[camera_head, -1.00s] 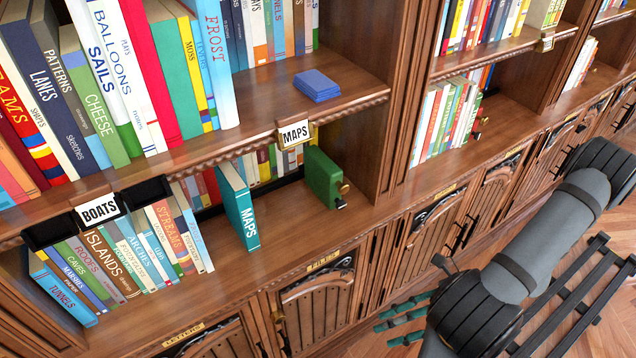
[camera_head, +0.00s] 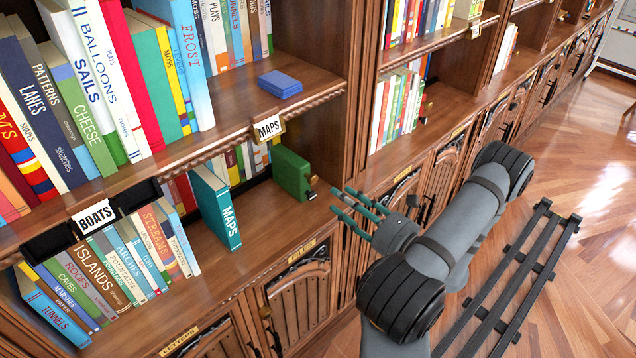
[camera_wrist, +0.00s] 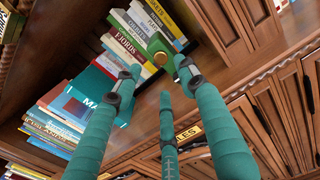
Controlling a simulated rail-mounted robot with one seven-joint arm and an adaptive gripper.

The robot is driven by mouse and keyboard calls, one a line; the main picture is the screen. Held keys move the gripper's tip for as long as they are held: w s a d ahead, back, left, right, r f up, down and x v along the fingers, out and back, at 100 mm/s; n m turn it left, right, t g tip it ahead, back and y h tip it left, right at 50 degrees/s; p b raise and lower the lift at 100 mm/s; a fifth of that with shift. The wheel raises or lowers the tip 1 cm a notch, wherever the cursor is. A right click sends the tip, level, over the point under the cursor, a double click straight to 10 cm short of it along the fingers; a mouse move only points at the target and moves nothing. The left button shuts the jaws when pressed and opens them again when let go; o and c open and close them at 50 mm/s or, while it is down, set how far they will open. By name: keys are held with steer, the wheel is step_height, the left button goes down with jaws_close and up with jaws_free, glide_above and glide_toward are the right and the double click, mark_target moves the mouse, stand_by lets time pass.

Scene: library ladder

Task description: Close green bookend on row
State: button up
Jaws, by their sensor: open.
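The green bookend (camera_head: 292,172), a dark green block with a small brass knob and black foot, stands on the lower shelf at the right end of the MAPS section. Bare shelf lies between it and the teal MAPS book (camera_head: 215,206), which leans out of the row. More books of the row (camera_head: 243,158) stand behind, partly hidden. My gripper (camera_head: 362,206), with teal fingers, is open and empty in front of the shelf, right of the bookend. In the wrist view the bookend (camera_wrist: 163,44) shows beyond the spread fingertips, partly hidden by a finger; my gripper (camera_wrist: 158,82) appears apart from it.
A blue stack (camera_head: 280,84) lies on the shelf above, behind the MAPS label (camera_head: 268,127). A wooden upright (camera_head: 362,100) divides the bays right of the bookend. Cabinet doors (camera_head: 300,305) lie below. Boats books (camera_head: 110,265) fill the left.

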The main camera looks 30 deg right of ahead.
mark_target(315, 179)
steer(key=p+x, duration=0.2)
steer(key=x, duration=0.7)
steer(key=shift+c, duration=0.2)
jaws_close()
stand_by(0.5)
